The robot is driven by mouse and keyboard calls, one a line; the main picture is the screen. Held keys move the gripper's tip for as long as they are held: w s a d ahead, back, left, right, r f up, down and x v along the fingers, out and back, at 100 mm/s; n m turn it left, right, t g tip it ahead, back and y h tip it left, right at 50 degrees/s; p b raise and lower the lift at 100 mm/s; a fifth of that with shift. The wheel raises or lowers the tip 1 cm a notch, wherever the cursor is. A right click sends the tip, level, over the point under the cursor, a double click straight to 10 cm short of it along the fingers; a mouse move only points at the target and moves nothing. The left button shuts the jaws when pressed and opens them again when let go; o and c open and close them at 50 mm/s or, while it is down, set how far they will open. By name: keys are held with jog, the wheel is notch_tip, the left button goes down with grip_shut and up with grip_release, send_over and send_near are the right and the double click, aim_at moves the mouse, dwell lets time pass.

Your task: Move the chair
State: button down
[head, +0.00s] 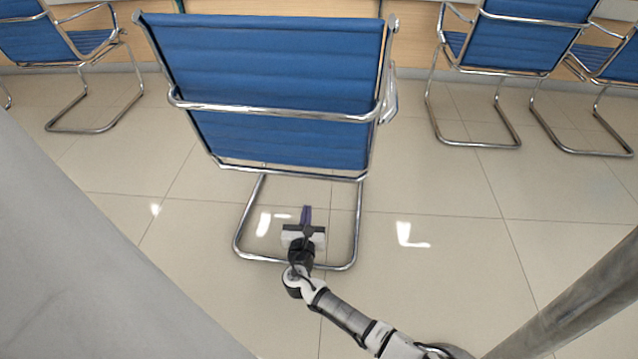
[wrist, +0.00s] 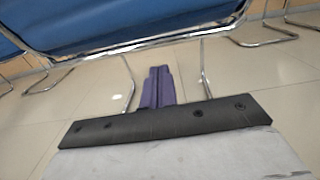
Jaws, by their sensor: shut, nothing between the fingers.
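A chair (head: 265,75) with a blue ribbed back and a chrome tube frame stands in front of me, its back towards me. Its U-shaped chrome base rests on the floor. My gripper (head: 306,212) is over the rear of that base in the head view, below the backrest. In the wrist view, the purple fingers of my gripper (wrist: 157,72) are together with nothing between them. They point under the chair's lower chrome edge (wrist: 130,43). I cannot tell whether my gripper touches the frame. The chair's seat is mostly hidden behind the backrest.
Similar blue chairs stand at the left (head: 35,40) and the right (head: 530,40). A wooden counter (head: 270,8) runs along the back. The tiled floor (head: 440,230) is free to both sides of the chair. A grey post (head: 575,305) crosses the lower right.

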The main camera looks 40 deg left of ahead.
aim_at(311, 178)
jog(key=b+x, duration=0.4)
jog(key=x, duration=0.6)
jog(key=shift+a+f, duration=0.1)
jog(key=shift+a, duration=0.05)
jog(key=shift+w+a, duration=0.3)
jog(key=shift+w, duration=0.2)
jog(key=shift+w, duration=0.15)
